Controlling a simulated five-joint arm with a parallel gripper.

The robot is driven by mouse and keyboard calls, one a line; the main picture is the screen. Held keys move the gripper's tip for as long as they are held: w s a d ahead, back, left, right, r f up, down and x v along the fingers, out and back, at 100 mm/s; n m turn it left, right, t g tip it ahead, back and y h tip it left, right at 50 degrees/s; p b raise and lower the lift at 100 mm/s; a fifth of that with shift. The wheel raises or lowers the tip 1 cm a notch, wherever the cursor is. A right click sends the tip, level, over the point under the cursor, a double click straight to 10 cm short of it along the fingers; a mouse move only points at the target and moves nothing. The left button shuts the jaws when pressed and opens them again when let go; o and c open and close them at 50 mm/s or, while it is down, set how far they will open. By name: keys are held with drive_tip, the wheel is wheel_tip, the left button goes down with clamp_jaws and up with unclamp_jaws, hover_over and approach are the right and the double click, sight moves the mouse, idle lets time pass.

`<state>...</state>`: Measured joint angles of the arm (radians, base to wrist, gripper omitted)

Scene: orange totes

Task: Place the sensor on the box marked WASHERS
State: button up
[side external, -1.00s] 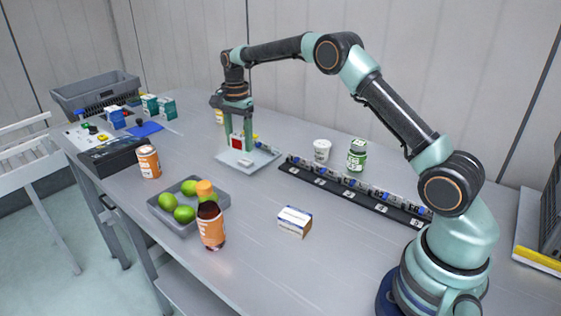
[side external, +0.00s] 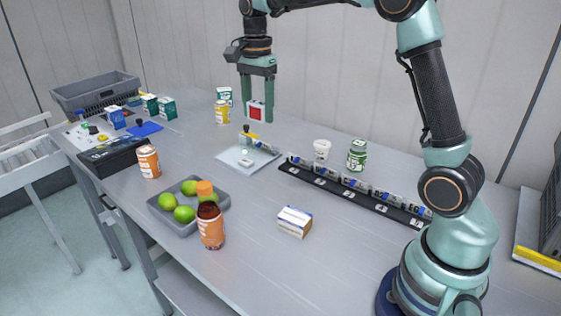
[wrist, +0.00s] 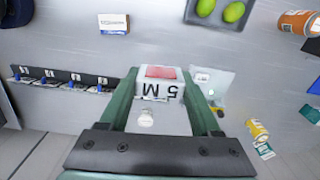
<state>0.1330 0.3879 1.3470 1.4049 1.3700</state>
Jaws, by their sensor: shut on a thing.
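My gripper (side external: 256,118) is shut on a red-and-white block (side external: 256,109), held upright in the air above the table, behind the white mat. In the wrist view the block (wrist: 160,85) sits between both fingers, with upside-down lettering like "M 5" on its near face. I cannot tell whether this is the sensor. No WASHERS marking is readable. A small white box with a blue top band and orange end (side external: 294,221) lies at front middle; it also shows in the wrist view (wrist: 113,24). Teal-and-white boxes (side external: 158,106) and a blue-and-white box (side external: 115,118) stand far left.
A white mat (side external: 231,158) holds small items. A grey tray of limes (side external: 161,213), brown bottle (side external: 210,228) and orange jar (side external: 148,161) stand nearer.

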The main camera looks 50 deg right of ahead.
hover_over(295, 215)
drive_tip(key=shift+m, duration=0.4)
wheel_tip(295, 215, down, 20)
drive_tip(key=shift+f, duration=0.2)
drive_tip(key=o, duration=1.4)
drive_tip(key=shift+f, duration=0.1)
